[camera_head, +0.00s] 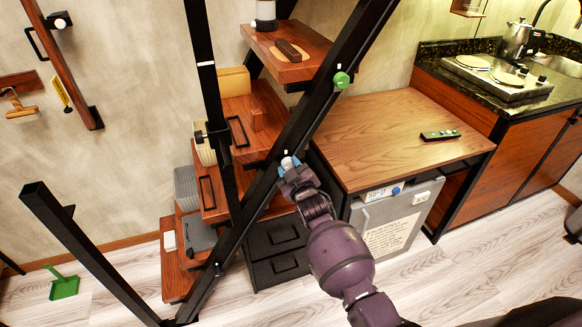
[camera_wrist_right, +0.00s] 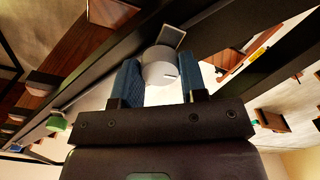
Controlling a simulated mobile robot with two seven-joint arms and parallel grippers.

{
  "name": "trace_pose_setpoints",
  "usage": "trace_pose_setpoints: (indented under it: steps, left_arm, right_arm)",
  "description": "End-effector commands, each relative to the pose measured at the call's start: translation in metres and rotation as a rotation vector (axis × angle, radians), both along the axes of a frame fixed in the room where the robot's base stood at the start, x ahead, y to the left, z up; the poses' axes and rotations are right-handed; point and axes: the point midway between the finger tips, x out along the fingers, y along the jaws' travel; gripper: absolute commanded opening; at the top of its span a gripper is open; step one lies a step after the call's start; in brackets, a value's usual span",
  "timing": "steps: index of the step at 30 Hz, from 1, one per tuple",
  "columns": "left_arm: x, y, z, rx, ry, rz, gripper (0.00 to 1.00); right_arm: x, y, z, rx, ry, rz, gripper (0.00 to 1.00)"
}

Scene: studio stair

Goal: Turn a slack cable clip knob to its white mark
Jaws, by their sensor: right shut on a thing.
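My right gripper (camera_head: 289,168) reaches up to the black slanted stair rail (camera_head: 310,115). In the right wrist view its blue finger pads (camera_wrist_right: 158,80) are shut on a round pale grey knob (camera_wrist_right: 158,66), one pad on each side. A short light line shows on the knob's face, and a small square plate is just beyond it. In the head view the gripper hides most of this knob. A green knob (camera_head: 341,80) sits higher on the same rail; a green knob (camera_wrist_right: 56,121) also shows in the right wrist view. My left gripper is not in view.
Wooden stair treads and boxes (camera_head: 232,80) stand behind the rail. A wood-topped cabinet (camera_head: 400,130) with a remote (camera_head: 440,135) is close to the right of my gripper. A black post (camera_head: 75,235) rises at the left. Pale floor is open at lower right.

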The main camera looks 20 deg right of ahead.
Motion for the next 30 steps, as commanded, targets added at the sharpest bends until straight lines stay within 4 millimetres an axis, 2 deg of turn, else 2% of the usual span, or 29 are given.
trace_pose_setpoints:
  steps: [9, 25, 26, 30]
  left_arm:
    - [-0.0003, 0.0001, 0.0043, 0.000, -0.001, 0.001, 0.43]
    - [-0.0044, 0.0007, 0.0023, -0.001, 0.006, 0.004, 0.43]
    - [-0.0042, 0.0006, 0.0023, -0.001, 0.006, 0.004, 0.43]
    - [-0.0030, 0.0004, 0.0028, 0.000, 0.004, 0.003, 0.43]
  right_arm:
    - [-0.0002, 0.0004, -0.0005, 0.118, 0.005, 0.000, 0.16]
    - [-0.0003, 0.0004, -0.0010, 0.139, 0.006, 0.000, 0.16]
    - [-0.0003, 0.0004, -0.0010, 0.139, 0.006, 0.000, 0.42]
    - [-0.0002, 0.0003, -0.0008, 0.138, 0.006, 0.000, 0.64]
